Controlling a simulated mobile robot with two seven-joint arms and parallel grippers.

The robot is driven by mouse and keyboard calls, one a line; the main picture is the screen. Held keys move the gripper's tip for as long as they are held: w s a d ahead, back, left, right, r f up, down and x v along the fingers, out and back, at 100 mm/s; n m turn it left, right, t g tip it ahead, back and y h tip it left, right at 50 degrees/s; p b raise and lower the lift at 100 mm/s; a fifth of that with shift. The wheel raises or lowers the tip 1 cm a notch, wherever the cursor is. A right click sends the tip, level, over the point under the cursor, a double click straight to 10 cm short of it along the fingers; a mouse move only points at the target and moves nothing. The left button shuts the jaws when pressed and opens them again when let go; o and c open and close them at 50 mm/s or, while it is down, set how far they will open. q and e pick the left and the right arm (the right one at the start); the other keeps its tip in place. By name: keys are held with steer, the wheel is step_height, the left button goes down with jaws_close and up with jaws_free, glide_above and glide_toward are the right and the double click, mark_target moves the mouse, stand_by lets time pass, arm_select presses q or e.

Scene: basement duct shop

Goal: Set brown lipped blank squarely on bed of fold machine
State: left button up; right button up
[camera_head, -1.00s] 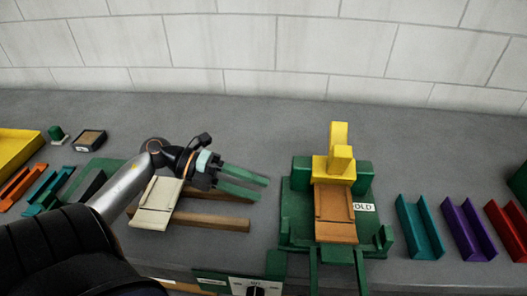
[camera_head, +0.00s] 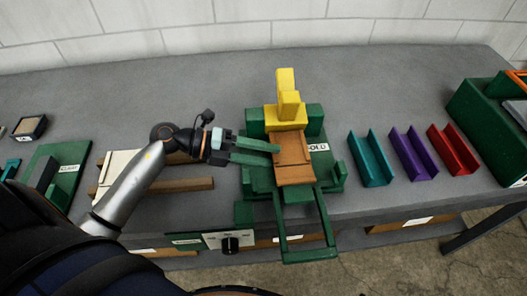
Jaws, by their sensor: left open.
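The brown lipped blank (camera_head: 294,167) lies on the bed of the green fold machine (camera_head: 256,180), in front of the yellow block (camera_head: 287,112). It looks roughly in line with the bed; I cannot tell whether it is exactly square. My left gripper (camera_head: 274,155) is open and empty, with its green fingers pointing right. Its upper fingertip overlaps the blank's left edge in the picture; I cannot tell whether they touch. My right gripper is not in view.
A cream blank (camera_head: 117,167) lies on wooden rails (camera_head: 185,191) behind my left arm. Teal (camera_head: 370,160), purple (camera_head: 413,154) and red (camera_head: 453,151) channels stand right of the machine. A green frame handle (camera_head: 308,255) sticks out past the bench's front edge.

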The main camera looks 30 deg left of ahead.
arm_select(q)
jaws_close()
stand_by(0.4)
stand_by(0.4)
